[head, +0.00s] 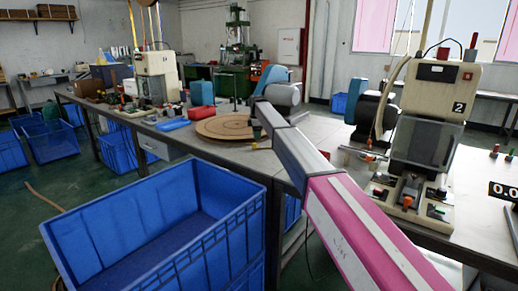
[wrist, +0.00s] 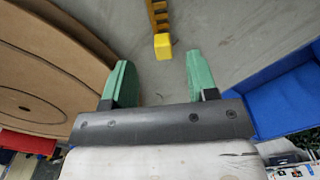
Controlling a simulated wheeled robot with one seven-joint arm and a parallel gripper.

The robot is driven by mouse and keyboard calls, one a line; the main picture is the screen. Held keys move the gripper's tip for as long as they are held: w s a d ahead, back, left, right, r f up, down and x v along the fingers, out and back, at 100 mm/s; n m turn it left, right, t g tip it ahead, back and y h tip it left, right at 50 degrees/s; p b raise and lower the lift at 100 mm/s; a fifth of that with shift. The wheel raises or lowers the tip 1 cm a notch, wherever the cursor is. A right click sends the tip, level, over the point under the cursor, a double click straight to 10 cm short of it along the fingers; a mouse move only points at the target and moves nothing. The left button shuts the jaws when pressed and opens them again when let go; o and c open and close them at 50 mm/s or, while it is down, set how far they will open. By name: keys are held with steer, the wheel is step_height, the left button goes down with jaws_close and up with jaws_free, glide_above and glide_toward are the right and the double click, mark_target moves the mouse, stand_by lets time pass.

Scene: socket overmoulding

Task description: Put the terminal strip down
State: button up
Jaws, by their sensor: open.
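What looks like the terminal strip, an orange-yellow bar with a bright yellow end (wrist: 162,46), shows at the top of the wrist view against the grey tabletop. Its far end runs out of the frame. My gripper (wrist: 157,62) has two green fingers, spread wide apart with nothing held between them. The yellow end lies in the gap between the fingers as pictured, just past the tips, and touches neither finger.
The round brown board (head: 224,127) lies left of my gripper; it also shows in the wrist view (wrist: 40,60). A blue tray (wrist: 280,95) is on the right there. A large blue crate (head: 160,225) stands before the bench. A cream machine marked 2 (head: 440,85) stands at right.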

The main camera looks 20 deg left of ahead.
steer(key=shift+s+a+f, duration=0.1)
steer(key=shift+f, duration=1.4)
steer(key=shift+s+a+f, duration=0.1)
steer(key=shift+f, duration=1.4)
jaws_close()
